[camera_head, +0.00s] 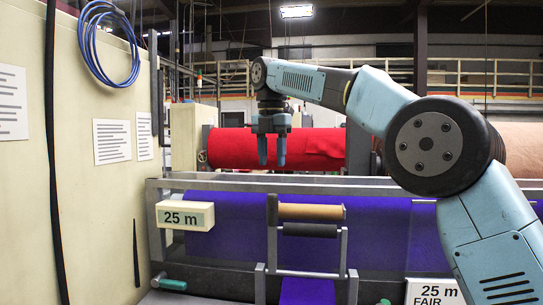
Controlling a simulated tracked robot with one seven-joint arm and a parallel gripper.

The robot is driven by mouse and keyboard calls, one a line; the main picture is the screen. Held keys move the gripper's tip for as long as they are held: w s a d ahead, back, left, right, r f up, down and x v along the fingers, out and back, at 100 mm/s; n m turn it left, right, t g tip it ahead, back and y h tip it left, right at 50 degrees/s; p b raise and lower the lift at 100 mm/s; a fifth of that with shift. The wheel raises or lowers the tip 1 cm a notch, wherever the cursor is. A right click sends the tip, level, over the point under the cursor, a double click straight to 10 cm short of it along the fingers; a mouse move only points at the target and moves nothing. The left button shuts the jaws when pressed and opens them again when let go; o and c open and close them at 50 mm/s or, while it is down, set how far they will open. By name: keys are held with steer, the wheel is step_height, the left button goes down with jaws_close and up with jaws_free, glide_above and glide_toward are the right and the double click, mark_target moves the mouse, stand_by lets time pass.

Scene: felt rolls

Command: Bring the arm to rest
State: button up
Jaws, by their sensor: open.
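My gripper (272,158) hangs from the end of my arm with its two fingers pointing down. It is open and empty, with a narrow gap between the fingertips. It appears in front of the red felt roll (228,147), above the grey rail (370,186). My arm comes from the lower right, bends at a large dark joint, and reaches left to the wrist. Nothing is seen touching the fingers.
Purple felt (390,235) lies behind a frame with a brown roller (311,212) and a black roller (309,230). A "25 m" counter box (185,216) is at left, a "25 m FAIR" sign (434,292) at lower right. A cream wall (95,190) with a blue cable coil (108,40) bounds the left.

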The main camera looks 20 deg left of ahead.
stand_by(0.5)
steer(key=s+d+f+m+t, duration=0.1)
steer(key=s+d+m, duration=0.2)
steer(key=d+m, duration=0.95)
steer(key=s+d+f+m+t, duration=0.15)
steer(key=d+m, duration=0.45)
steer(key=d, duration=1.3)
steer(key=s+d+f+m+t, duration=0.2)
steer(key=s+d+f+m, duration=1.5)
steer(key=d, duration=0.3)
steer(key=shift+s+d+t, duration=0.3)
steer(key=shift+s+t, duration=0.05)
steer(key=shift+s, duration=0.45)
